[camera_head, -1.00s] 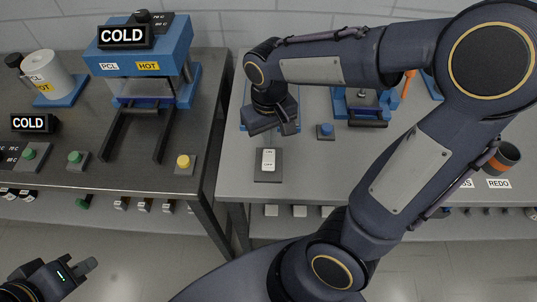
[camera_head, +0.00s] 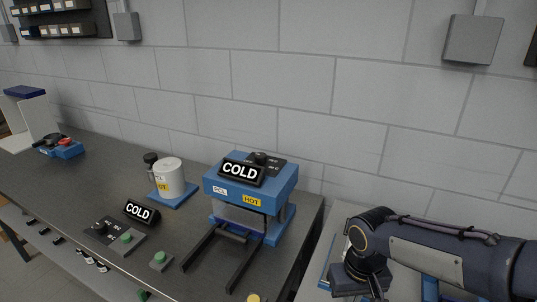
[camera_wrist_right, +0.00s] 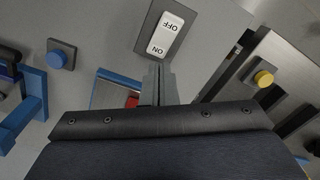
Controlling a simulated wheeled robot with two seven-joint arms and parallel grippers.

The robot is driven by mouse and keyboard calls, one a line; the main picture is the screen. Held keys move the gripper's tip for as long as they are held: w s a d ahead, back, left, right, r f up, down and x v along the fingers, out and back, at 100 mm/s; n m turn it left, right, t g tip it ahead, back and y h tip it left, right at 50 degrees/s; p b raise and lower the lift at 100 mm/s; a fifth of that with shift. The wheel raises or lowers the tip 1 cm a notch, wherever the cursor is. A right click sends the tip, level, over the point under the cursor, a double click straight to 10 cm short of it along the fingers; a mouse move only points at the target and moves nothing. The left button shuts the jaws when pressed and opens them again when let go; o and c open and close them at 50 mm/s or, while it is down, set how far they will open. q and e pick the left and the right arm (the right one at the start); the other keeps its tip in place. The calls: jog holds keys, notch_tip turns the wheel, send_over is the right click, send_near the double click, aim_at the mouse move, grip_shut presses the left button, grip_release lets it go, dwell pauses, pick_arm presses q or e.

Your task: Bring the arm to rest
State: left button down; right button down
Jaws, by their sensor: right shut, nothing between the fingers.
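My right arm (camera_head: 440,262) comes in at the lower right of the head view, bent at the wrist, with its gripper (camera_head: 372,290) pointing down over the right-hand table. In the right wrist view the two fingers (camera_wrist_right: 157,84) are together, with nothing between them. They are close to a white on/off rocker switch (camera_wrist_right: 165,34) in the picture; I cannot tell the gap. My left gripper is outside both current views.
A blue press (camera_head: 250,190) with a COLD display stands on the dark bench (camera_head: 75,195), left of my right arm. A white canister (camera_head: 169,178) is further left. The wrist view shows a blue button (camera_wrist_right: 57,60) and a yellow button (camera_wrist_right: 263,78).

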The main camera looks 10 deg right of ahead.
jog(key=s+r+t+y, duration=0.1)
jog(key=s+r+t, duration=0.1)
jog(key=s, duration=0.3)
jog(key=s+r+m+t+y, duration=0.1)
jog(key=s+r+t+y, duration=0.1)
jog(key=s, duration=0.4)
jog(key=shift+s+a+t+y, duration=0.3)
jog(key=shift+a+t, duration=0.15)
jog(key=shift+t, duration=0.35)
